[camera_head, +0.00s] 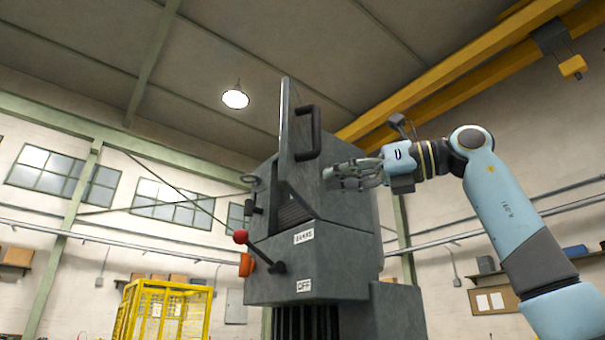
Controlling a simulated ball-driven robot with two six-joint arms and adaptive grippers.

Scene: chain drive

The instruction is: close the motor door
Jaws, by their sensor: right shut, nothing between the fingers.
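The motor door (291,115) is a grey panel with a black handle (307,133). It stands open, sticking up above the grey motor housing (345,262), and I see it partly edge-on. A dark ribbed part (293,212) shows in the opening below it. My right gripper (330,178) is shut and empty. It is just right of the door and below the handle, in front of the housing's upper right side in the picture; I cannot tell whether it touches. My left gripper is not in view.
A lever with a red knob (240,237) and an orange part (247,265) stick out at the housing's left front. A yellow cage (163,312) stands at lower left. A yellow overhead beam (440,75) crosses high at right. Air above the housing's right side looks free.

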